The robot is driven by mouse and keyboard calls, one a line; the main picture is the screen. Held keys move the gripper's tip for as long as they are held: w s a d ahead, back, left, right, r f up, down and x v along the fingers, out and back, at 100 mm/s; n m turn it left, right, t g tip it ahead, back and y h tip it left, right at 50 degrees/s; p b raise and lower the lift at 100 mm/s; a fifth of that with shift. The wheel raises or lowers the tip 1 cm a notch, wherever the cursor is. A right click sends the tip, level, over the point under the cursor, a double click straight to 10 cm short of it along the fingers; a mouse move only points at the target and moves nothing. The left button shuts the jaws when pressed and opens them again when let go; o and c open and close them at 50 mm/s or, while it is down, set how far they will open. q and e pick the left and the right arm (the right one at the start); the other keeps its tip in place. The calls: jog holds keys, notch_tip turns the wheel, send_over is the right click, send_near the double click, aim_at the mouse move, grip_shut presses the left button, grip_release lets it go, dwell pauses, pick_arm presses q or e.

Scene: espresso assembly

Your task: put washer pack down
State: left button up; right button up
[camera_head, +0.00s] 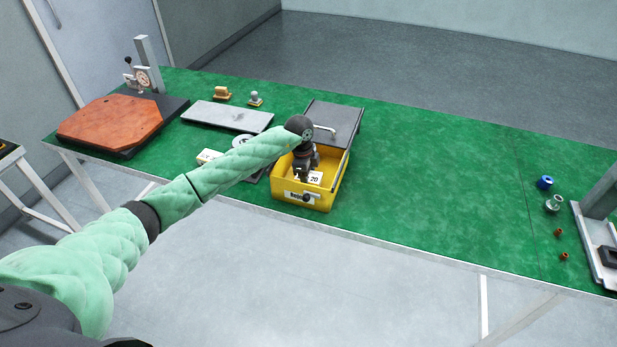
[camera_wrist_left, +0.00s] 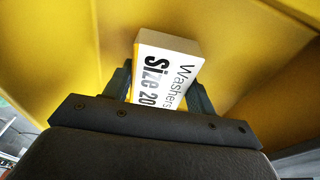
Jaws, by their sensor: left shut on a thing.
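The washer pack (camera_wrist_left: 167,70) is a small white and yellow box printed "Washers Size 20". My left gripper (camera_wrist_left: 160,88) is shut on it, with a finger on each side, in the left wrist view. In the head view the left gripper (camera_head: 303,172) reaches down inside the yellow bin (camera_head: 308,201), and the yellow bin walls (camera_wrist_left: 245,40) fill the wrist view around the pack. The pack is mostly hidden by the gripper in the head view. Whether the pack touches the bin floor, I cannot tell. My right gripper is not in view.
The green table (camera_head: 440,190) is clear right of the bin. Small parts (camera_head: 545,182) lie at far right.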

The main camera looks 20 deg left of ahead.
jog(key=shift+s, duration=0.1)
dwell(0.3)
pick_arm(q)
jog(key=shift+f, duration=0.15)
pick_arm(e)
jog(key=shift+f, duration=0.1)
pick_arm(q)
jog(key=shift+f, duration=0.3)
jog(key=o, duration=1.2)
jog(key=shift+c, duration=0.2)
jog(key=shift+r, duration=0.1)
jog(key=shift+a+r+p, duration=0.2)
jog(key=shift+r+p, duration=0.5)
jog(key=shift+r, duration=0.65)
jog(key=shift+a+r+p, duration=0.15)
jog(key=shift+r+p, duration=0.55)
jog(key=shift+r, duration=0.55)
jog(key=shift+a+r+p, duration=0.2)
jog(key=shift+r+p, duration=0.3)
jog(key=shift+r, duration=0.4)
jog(key=shift+a+r+p, duration=0.15)
jog(key=shift+r+p, duration=0.3)
jog(key=shift+r, duration=0.45)
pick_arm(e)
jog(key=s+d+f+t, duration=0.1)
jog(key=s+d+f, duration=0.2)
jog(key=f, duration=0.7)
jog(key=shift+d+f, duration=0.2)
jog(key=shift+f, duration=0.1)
